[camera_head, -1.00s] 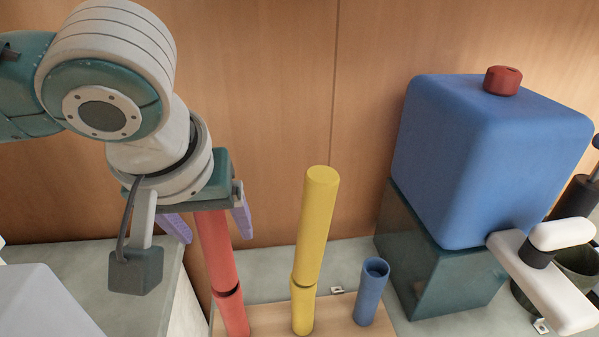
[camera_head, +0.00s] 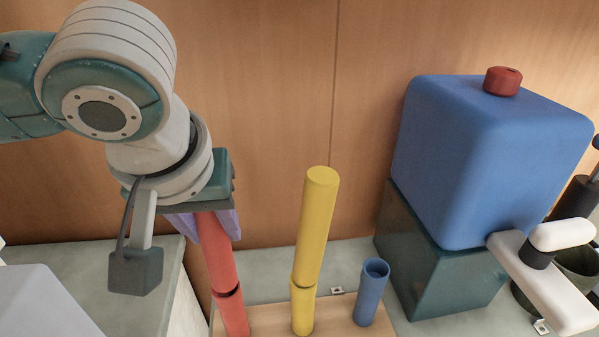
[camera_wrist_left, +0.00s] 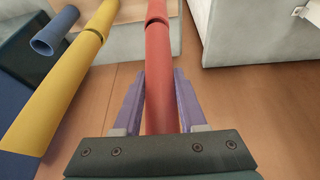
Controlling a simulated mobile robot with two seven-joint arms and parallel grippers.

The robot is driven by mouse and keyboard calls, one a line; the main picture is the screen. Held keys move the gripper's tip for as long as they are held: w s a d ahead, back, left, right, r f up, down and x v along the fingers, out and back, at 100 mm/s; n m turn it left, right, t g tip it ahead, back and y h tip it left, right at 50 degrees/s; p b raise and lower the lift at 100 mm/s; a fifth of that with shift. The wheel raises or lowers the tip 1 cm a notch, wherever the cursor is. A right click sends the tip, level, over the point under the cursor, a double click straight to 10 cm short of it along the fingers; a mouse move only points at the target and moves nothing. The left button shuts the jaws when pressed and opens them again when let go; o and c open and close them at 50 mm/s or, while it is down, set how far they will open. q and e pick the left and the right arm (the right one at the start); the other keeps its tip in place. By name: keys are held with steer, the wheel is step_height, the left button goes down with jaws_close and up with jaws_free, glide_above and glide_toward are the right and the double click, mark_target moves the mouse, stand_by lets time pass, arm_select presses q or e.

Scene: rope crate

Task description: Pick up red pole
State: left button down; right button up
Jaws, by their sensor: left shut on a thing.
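The red pole (camera_head: 222,268) stands upright on the wooden base at the lower left of the head view, with a dark seam low on it. My left gripper (camera_head: 215,226) has its purple fingers closed around the upper part of the pole from above. In the left wrist view the red pole (camera_wrist_left: 159,75) runs up between the fingers of the left gripper (camera_wrist_left: 162,92). The pole's top end is hidden by the gripper. It still stands in line with its lower piece. My right gripper is not in view.
A yellow pole (camera_head: 316,230) stands to the right, then a short hollow blue tube (camera_head: 371,292), both on the wooden board (camera_head: 270,319). A large blue tank (camera_head: 470,160) sits on a dark block further right. A wooden wall is close behind.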

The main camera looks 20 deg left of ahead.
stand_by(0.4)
arm_select(q)
steer(key=shift+r, duration=0.65)
steer(key=s+d+r+p, duration=0.1)
steer(key=s+d, duration=0.3)
steer(key=s, duration=0.4)
steer(key=s+d+r+p, duration=0.1)
steer(key=s+d+p, duration=0.1)
steer(key=s, duration=0.6)
steer(key=shift+s+d, duration=0.15)
steer(key=shift+d, duration=0.7)
steer(key=shift+r, duration=0.15)
